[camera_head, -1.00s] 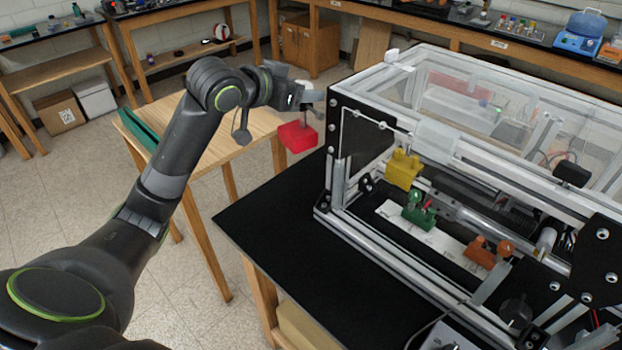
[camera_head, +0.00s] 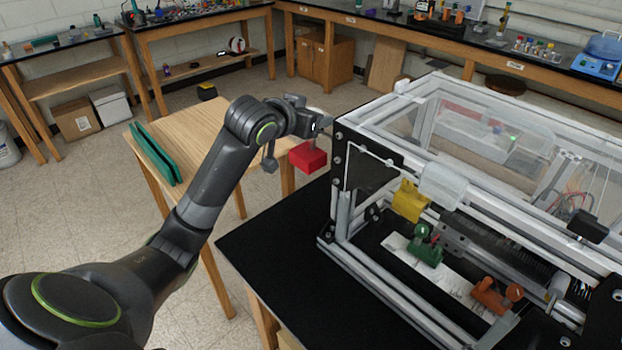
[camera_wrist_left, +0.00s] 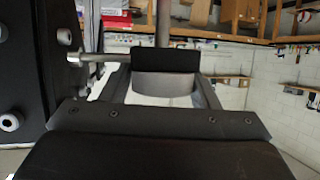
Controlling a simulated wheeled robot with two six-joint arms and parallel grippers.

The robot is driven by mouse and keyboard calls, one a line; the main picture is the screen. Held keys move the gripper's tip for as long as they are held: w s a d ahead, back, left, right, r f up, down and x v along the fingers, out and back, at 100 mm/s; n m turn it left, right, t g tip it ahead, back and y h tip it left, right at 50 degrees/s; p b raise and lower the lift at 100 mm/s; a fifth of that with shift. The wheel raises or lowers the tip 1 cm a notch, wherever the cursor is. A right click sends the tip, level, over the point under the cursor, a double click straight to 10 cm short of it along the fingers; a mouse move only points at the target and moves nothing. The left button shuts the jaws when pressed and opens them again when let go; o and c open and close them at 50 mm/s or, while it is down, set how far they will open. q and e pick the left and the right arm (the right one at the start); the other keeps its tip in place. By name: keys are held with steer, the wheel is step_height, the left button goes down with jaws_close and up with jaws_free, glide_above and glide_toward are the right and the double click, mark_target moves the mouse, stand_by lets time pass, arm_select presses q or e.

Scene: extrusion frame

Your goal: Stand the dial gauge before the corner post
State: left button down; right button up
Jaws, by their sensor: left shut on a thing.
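The dial gauge shows as a red block-shaped base (camera_head: 308,157) hanging in the air under my left gripper (camera_head: 317,127), close to the left end of the frame. In the left wrist view my left gripper (camera_wrist_left: 165,85) is shut on the gauge's dark part (camera_wrist_left: 165,60), with a silver rod running up from it and a silver stub to the left. The dial face is not visible. The corner post (camera_head: 345,210) is the upright at the frame's near left corner, right of the red base and lower. My right gripper is out of view.
The extrusion frame (camera_head: 338,255) stands on a black tabletop (camera_head: 275,235), which is bare left of the frame. A yellow block (camera_head: 410,203), a green block (camera_head: 427,250) and an orange one (camera_head: 490,297) are inside it. A wooden table (camera_head: 185,115) stands behind.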

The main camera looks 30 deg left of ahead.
mark_target(311, 164)
arm_select(q)
step_height(311, 164, down, 13)
steer(key=shift+r+p, duration=0.1)
steer(key=shift+p, duration=0.6)
step_height(311, 164, down, 5)
steer(key=shift+r, duration=0.1)
steer(key=c, duration=0.5)
jaws_free()
steer(key=shift+s, duration=0.15)
steer(key=d+v, duration=0.1)
steer(key=v, duration=1)
steer(key=shift+s+a+r+b, duration=0.2)
steer(key=shift+s+a+b, duration=0.1)
steer(key=shift+a+b, duration=0.15)
